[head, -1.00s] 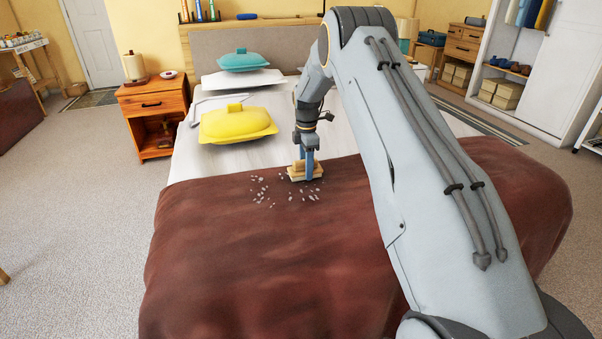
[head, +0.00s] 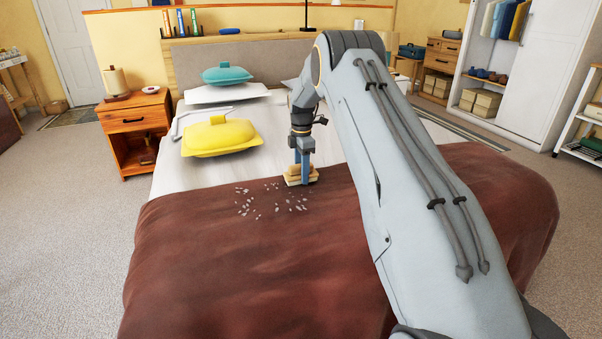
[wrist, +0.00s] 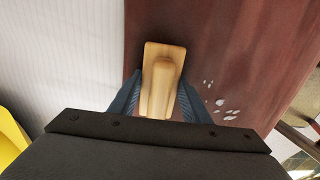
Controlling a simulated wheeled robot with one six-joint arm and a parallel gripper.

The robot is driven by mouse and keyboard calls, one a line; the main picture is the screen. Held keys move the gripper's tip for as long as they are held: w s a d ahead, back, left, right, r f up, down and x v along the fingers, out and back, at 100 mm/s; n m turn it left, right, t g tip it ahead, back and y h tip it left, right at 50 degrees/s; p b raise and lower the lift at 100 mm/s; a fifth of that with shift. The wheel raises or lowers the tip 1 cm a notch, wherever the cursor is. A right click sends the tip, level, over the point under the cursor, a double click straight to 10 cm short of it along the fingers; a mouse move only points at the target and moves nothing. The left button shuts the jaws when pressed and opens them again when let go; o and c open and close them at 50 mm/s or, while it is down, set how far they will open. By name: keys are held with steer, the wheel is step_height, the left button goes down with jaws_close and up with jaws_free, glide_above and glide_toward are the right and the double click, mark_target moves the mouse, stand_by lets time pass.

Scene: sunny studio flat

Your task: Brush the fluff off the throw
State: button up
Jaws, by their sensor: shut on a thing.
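The dark red-brown throw (head: 230,270) covers the near part of the bed. Pale bits of fluff (head: 258,209) lie scattered on it near its far edge. My gripper (head: 301,178) is shut on a wooden brush (head: 300,174), low at the throw's far edge, to the right of most of the fluff. In the wrist view the brush (wrist: 163,80) sits between the two blue fingers, and several bits of fluff (wrist: 222,105) show to its right. I cannot tell whether the bristles touch the throw.
A wooden nightstand (head: 134,133) is left of the bed. Carpet is clear along the bed's left side.

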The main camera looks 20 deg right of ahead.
mark_target(308, 190)
steer(key=shift+a, duration=0.1)
steer(key=shift+a+p, duration=0.55)
steer(key=shift+a, duration=4.85)
steer(key=shift+a+b, duration=0.55)
steer(key=shift+a, duration=6)
steer(key=shift+s+r+p, duration=0.1)
steer(key=shift+s+p, duration=0.8)
steer(key=shift+p, duration=0.15)
steer(key=s+p, duration=0.4)
steer(key=shift+s+p, duration=0.4)
steer(key=shift+s, duration=0.1)
steer(key=shift+d, duration=0.1)
steer(key=shift+d+p, duration=0.3)
steer(key=shift+d, duration=5.75)
steer(key=shift+d+b, duration=0.45)
steer(key=shift+d, duration=5.45)
